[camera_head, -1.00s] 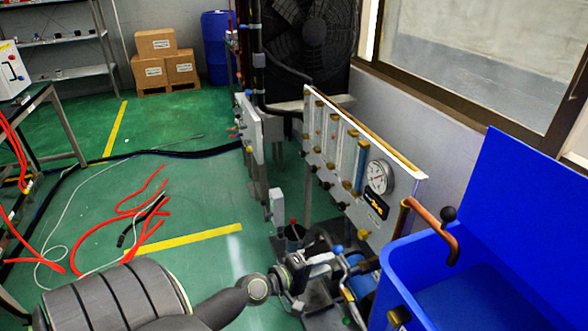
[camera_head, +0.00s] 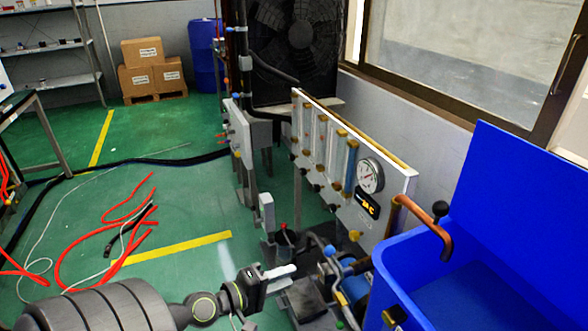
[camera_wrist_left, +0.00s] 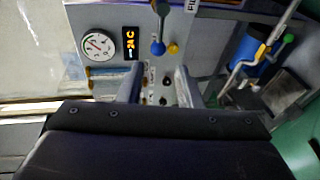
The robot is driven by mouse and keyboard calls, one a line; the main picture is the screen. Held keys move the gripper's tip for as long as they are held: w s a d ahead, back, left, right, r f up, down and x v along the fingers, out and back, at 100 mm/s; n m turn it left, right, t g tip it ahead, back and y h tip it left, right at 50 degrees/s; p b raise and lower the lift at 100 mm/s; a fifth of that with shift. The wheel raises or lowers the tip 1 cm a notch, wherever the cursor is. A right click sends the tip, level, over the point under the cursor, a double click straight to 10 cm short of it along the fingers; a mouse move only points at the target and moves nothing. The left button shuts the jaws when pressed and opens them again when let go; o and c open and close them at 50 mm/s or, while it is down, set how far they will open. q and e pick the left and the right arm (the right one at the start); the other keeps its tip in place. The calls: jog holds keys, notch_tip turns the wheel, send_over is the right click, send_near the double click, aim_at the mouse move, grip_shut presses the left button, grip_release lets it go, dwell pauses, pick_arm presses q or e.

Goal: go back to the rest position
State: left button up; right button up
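My left gripper (camera_head: 284,272) is in the lower middle of the head view, in front of the flow-meter panel (camera_head: 392,216). In the left wrist view my left gripper (camera_wrist_left: 158,78) shows two fingers spread apart with nothing held between them. The gripper appears clear of the panel. My right gripper is in no view.
A blue open bin (camera_head: 385,262) with a copper pipe (camera_head: 424,228) stands at the right. Pump equipment (camera_head: 335,285) sits below the panel. Red hoses (camera_head: 75,252) and cables lie on the green floor at left. Boxes (camera_head: 153,78) and a blue drum (camera_head: 204,60) stand at the back.

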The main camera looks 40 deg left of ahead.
pick_arm(q)
jog(key=s+a+f+m+g+y+p, duration=0.1)
jog(key=s+a+f+m+g+y, duration=0.15)
jog(key=f, duration=0.55)
jog(key=s+a+f+m+g+y+p, duration=0.1)
jog(key=s+a+f+g+p, duration=0.15)
jog(key=f, duration=0.55)
jog(key=s+a+f+m+g+y+p, duration=0.1)
jog(key=s+a+f+m, duration=0.15)
jog(key=f, duration=0.55)
jog(key=s+d+f+m+g+p, duration=0.1)
jog(key=s+d+f+m+g, duration=0.1)
jog(key=s, duration=0.5)
jog(key=s+d+f+m+g+p, duration=0.1)
jog(key=s+d+f+m+g, duration=0.2)
jog(key=s+d+f, duration=0.4)
jog(key=s+d+f+m+g+p, duration=0.1)
jog(key=s+d+f+m+g, duration=0.2)
jog(key=s+f, duration=0.3)
jog(key=shift+s+d+f+m, duration=0.3)
jog(key=shift+s+d+m, duration=0.2)
jog(key=shift+s+d, duration=0.55)
jog(key=shift+a, duration=0.2)
